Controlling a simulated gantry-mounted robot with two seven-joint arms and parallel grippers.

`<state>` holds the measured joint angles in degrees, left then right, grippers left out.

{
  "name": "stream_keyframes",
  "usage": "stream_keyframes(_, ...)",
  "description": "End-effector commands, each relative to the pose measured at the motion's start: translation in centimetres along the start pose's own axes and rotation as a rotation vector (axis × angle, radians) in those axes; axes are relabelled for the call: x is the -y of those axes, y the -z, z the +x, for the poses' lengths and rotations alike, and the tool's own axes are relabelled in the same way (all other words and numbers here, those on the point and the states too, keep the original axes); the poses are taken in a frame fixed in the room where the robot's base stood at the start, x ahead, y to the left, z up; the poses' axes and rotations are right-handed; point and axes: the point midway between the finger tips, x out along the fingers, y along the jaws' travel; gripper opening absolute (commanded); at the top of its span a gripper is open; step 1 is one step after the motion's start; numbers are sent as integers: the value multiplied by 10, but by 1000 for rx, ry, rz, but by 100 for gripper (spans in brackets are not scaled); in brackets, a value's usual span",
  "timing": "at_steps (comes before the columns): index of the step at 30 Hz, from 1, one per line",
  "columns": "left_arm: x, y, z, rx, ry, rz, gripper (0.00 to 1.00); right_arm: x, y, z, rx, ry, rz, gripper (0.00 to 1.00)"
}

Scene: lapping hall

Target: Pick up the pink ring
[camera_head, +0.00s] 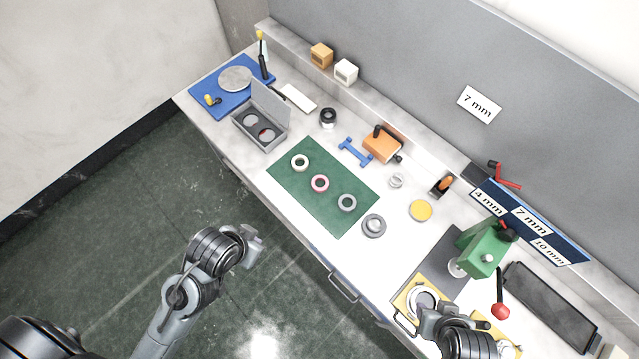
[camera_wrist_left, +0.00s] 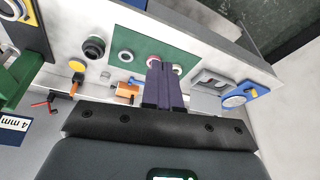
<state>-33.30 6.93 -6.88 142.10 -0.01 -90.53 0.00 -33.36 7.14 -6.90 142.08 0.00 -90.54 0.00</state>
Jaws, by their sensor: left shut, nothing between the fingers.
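The pink ring (camera_head: 320,183) lies flat on the green mat (camera_head: 342,219), between a white ring (camera_head: 300,162) and a grey ring (camera_head: 347,202). In the left wrist view the pink ring (camera_wrist_left: 153,60) is partly hidden behind my fingers. My left gripper (camera_head: 256,246) is shut and empty, in front of the bench and apart from the ring. Its closed fingers (camera_wrist_left: 164,66) also show in the left wrist view. My right gripper (camera_head: 432,325) is at the bottom right, by a yellow tray (camera_head: 405,305); its finger opening cannot be made out.
A grey open box (camera_head: 262,131) stands left of the mat. A blue stand (camera_head: 353,151) and an orange block with a black handle (camera_head: 381,145) lie behind it. A larger grey ring (camera_head: 374,225) sits to its right. A green press (camera_head: 484,250) stands at the right.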

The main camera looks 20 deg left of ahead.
Motion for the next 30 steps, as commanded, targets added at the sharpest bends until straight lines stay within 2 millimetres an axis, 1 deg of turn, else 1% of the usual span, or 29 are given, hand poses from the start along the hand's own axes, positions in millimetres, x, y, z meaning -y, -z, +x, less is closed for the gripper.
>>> stream_keyframes(2, -1, 0, 0, -1, -2, -3, 0, 0, 0, 0, -1, 0, 0, 43)
stream_keyframes(3, -1, 0, 0, -1, -4, -4, 3, 0, 0, 0, -1, 0, 0, 43)
stream_keyframes(22, 0, 0, 0, -1, 0, 0, 100, 1, 2, 0, -3, 4, 6, 43)
stream_keyframes(28, 1, 1, 0, -1, 4, 4, 100, 2, 2, 0, -4, 5, 8, 43)
stream_keyframes(30, 0, 3, 3, -10, 2, 14, 100, 2, 1, 2, -4, 5, 8, 43)
